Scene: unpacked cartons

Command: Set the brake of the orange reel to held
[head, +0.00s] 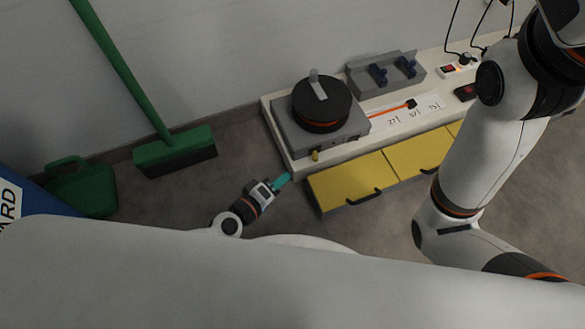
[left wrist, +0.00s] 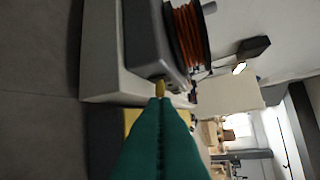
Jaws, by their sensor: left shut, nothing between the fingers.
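The orange reel (head: 322,105) has a black flange with a grey crank on top and a thin band of orange cord. It sits on a grey base (head: 345,133) at the left end of a white bench. A small yellow lever (head: 315,155) sticks out of the base's front. My left gripper (head: 284,180) has teal fingers, shut and empty, below and left of the lever. In the left wrist view, the shut fingers (left wrist: 160,125) point at the yellow lever (left wrist: 160,87), beside the reel's orange cord (left wrist: 188,35). Contact cannot be told. The right gripper is out of view.
The white bench (head: 280,125) has yellow drawers (head: 350,182) with black handles below. A grey tray with blue parts (head: 385,72) and a power strip (head: 455,70) stand farther right. Floor around the left gripper is clear.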

